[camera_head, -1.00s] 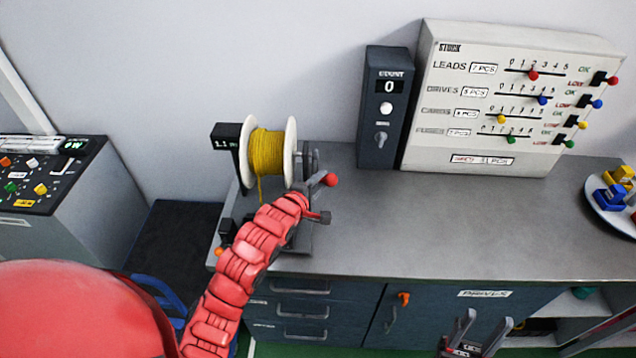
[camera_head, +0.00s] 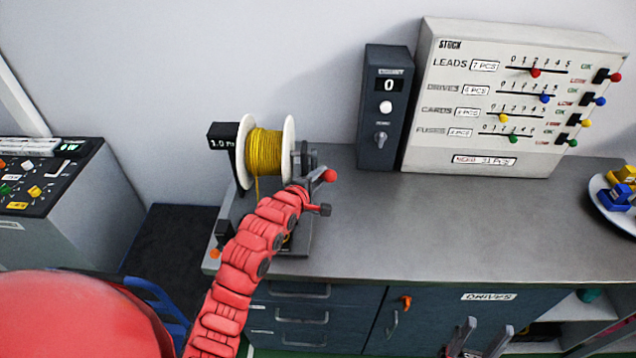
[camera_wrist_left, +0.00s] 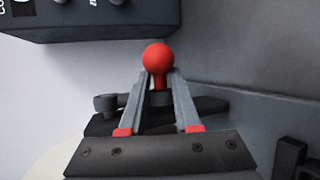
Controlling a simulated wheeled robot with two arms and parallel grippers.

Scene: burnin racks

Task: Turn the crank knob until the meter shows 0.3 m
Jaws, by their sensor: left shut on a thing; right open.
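The red crank knob (camera_head: 329,175) is at the right of the wire reel on the counter. My left gripper (camera_head: 318,184) is shut on it; the left wrist view shows the two fingers on either side of the knob's stem, with the round red top (camera_wrist_left: 158,56) above them. A spool of yellow wire (camera_head: 265,153) with white flanges stands left of the crank. The small black meter (camera_head: 222,136) beside the spool appears to read 1.0 m. My arm hides part of the reel's base. My right gripper (camera_head: 485,338) is open and empty, low in front of the cabinet.
A plate (camera_head: 604,208) with coloured parts is at the right. The middle of the counter is clear. A button console (camera_head: 70,190) stands at left.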

